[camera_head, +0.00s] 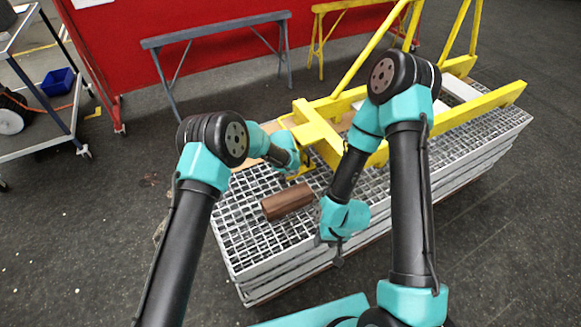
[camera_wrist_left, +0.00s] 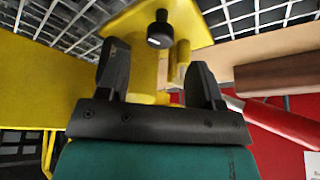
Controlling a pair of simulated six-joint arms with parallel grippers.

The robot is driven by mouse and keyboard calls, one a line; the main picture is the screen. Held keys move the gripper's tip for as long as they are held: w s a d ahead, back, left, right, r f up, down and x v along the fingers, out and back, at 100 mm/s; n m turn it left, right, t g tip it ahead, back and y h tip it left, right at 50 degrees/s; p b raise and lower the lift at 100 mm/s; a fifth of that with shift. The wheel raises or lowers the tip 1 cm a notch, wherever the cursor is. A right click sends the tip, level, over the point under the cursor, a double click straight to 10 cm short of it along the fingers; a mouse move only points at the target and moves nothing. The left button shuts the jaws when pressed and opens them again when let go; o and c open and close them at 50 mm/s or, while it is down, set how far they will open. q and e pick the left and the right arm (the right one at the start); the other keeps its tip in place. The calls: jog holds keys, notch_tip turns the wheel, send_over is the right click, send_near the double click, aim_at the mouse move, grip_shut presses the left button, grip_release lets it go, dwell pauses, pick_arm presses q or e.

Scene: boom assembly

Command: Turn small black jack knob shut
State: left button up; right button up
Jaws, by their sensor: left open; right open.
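A small black knob (camera_wrist_left: 160,32) shows in the left wrist view, against a yellow plate of the boom (camera_wrist_left: 192,18). My left gripper (camera_wrist_left: 160,68) is open, with one black finger on each side of the picture. The knob appears in line with the gap between the fingers, and no finger clearly touches it. In the head view my left gripper (camera_head: 300,168) is at the near end of the yellow boom (camera_head: 318,130), and the knob cannot be made out there. My right gripper (camera_head: 335,250) is open and empty beside the near edge of the grating stack.
A brown wooden block (camera_head: 287,202) lies on the stacked metal gratings (camera_head: 250,240) between my arms. The boom's yellow frame runs to the far right. Behind are a grey trestle (camera_head: 215,33), a yellow trestle (camera_head: 320,45) and a red wall (camera_head: 150,60). A cart stands at the left.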

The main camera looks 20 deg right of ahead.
pick_arm(q)
jog(key=shift+x, duration=2.9)
jog(key=c, duration=0.9)
